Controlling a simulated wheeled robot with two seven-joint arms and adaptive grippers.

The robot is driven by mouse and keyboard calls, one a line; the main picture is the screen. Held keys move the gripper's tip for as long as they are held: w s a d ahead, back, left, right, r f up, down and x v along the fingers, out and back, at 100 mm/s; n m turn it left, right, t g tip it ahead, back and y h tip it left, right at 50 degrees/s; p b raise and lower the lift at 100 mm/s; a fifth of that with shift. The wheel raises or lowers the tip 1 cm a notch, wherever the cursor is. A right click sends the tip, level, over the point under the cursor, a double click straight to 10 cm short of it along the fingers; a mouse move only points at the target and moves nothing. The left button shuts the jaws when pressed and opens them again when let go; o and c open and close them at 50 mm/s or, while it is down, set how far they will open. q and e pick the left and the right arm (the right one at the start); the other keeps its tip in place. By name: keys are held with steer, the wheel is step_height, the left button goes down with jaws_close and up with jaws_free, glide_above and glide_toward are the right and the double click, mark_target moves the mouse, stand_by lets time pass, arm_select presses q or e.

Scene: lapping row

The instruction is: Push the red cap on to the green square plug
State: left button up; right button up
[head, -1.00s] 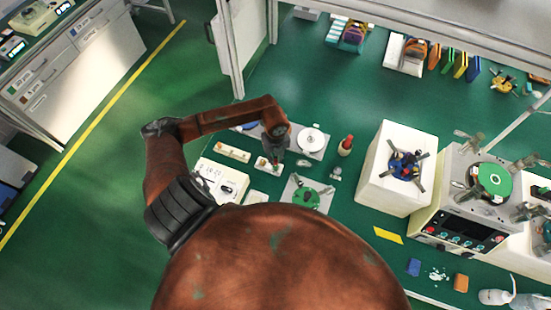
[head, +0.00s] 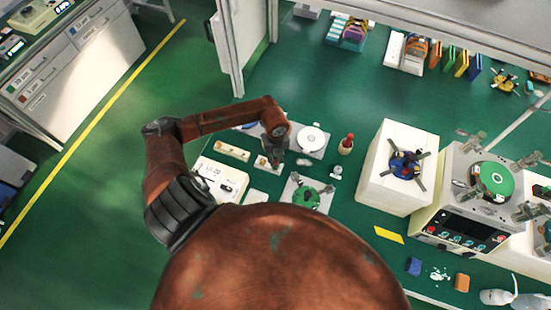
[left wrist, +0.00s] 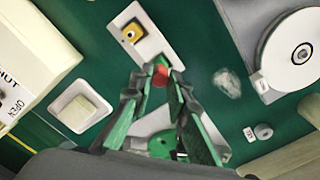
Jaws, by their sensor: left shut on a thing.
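My left gripper (left wrist: 160,78) is shut on the red cap (left wrist: 160,75), which shows as a small red patch between the green fingertips. It is over the near end of a pale strip holder (left wrist: 150,45). A yellow square plug (left wrist: 130,33) stands at the holder's far end. Whether the cap touches anything below is not clear. In the head view the left gripper (head: 274,158) reaches down over the bench among small trays. My right gripper is not in view.
A white disc on a grey plate (head: 312,140) and a red-topped bottle (head: 346,144) stand right of the gripper. A green disc fixture (head: 306,196) is nearer me. A small white dish (left wrist: 80,107) lies left. A white block (head: 392,190) stands farther right.

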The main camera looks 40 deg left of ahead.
mark_target(275, 161)
arm_select(q)
steer(key=shift+f+b, duration=0.35)
steer(key=shift+f, duration=0.2)
steer(key=o, duration=0.8)
steer(key=shift+o, duration=0.2)
steer(key=shift+r, duration=0.15)
step_height(275, 161, up, 12)
